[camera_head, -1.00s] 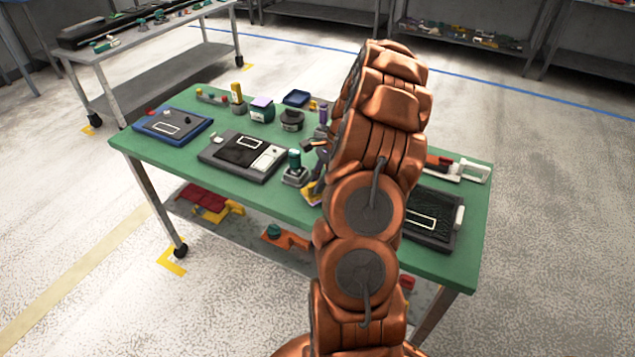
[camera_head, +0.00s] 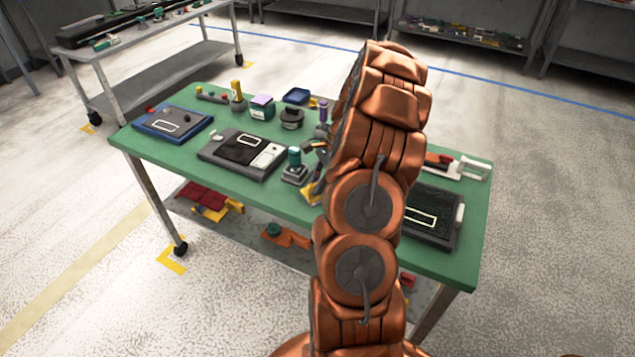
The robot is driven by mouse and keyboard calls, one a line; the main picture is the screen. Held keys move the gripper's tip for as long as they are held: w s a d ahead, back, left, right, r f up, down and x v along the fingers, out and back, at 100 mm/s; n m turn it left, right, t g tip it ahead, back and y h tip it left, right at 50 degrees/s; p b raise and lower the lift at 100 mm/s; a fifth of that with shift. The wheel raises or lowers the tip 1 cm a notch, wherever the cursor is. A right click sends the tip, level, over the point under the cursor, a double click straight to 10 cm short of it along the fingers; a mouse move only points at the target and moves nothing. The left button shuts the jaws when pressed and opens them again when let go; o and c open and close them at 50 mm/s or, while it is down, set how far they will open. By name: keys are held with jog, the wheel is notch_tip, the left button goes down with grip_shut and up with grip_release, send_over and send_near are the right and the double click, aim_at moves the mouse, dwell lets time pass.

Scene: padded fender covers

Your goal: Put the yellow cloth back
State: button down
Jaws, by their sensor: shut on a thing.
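My gripper (camera_head: 315,149) is over the middle right of the green table, mostly hidden behind my copper arm. Only some dark parts of it show at the arm's left edge. A yellow piece that looks like the yellow cloth (camera_head: 313,192) shows just below it, also partly covered by my arm. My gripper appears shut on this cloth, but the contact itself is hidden.
The green table (camera_head: 240,190) carries a blue pad (camera_head: 150,128), a black pad (camera_head: 228,163) and another black pad (camera_head: 425,232). A green-topped item (camera_head: 294,165) stands close left of the gripper. More small items stand at the back. Red and yellow items lie on the lower shelf (camera_head: 245,232).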

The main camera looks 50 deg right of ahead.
jog(key=shift+f, duration=0.2)
jog(key=c, duration=1.1)
grip_release()
jog(key=shift+o, duration=0.2)
jog(key=shift+r, duration=0.1)
jog(key=v, duration=1.2)
